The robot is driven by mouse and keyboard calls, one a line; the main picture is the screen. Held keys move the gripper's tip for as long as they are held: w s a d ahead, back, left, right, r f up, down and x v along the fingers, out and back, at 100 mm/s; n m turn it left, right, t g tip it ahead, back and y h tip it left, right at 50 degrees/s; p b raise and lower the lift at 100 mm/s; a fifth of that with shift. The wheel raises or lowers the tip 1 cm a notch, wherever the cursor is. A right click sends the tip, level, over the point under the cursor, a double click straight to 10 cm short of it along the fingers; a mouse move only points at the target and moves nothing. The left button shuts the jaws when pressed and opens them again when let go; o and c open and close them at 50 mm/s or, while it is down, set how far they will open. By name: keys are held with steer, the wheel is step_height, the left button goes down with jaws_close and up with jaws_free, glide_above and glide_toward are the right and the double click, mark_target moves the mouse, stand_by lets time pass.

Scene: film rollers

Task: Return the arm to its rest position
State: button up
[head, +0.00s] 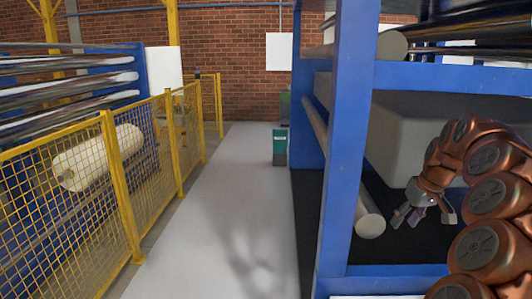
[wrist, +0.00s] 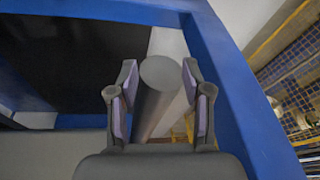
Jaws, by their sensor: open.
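My gripper (head: 422,212) is at the right of the head view, inside the blue rack, on the end of my copper-coloured arm. It points left and down, and its fingers are spread and empty. In the wrist view my gripper (wrist: 159,88) is open, with a finger on each side of a grey film roller (wrist: 160,75). The roller appears beyond the fingers, with visible gaps beside its round end. In the head view, a grey roller (head: 371,226) lies low in the rack, left of the gripper and apart from it.
The blue rack frame (head: 346,130) has an upright left of my gripper and beams above and below. A large grey block (head: 405,140) is behind the gripper. A yellow mesh fence (head: 115,150) lines the left. The grey aisle (head: 225,210) is clear, with a green bin (head: 280,145) farther back.

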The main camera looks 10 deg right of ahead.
steer(key=s+a+n+g, duration=0.1)
steer(key=s+a, duration=0.3)
steer(key=a, duration=0.8)
steer(key=s+a+n+g, duration=0.1)
steer(key=s+a, duration=0.3)
steer(key=a, duration=0.9)
steer(key=s+a+f+g, duration=0.1)
steer(key=s+a+f, duration=0.1)
steer(key=s, duration=0.6)
steer(key=s+a+f+m+g, duration=0.1)
steer(key=s+a+f, duration=0.2)
steer(key=s, duration=0.5)
steer(key=s+a+f+g+h, duration=0.1)
steer(key=s+a+f, duration=0.2)
steer(key=s, duration=0.5)
steer(key=shift+s+f+m, duration=0.3)
steer(key=shift+f, duration=0.25)
steer(key=shift+c, duration=0.7)
steer(key=shift+d, duration=0.1)
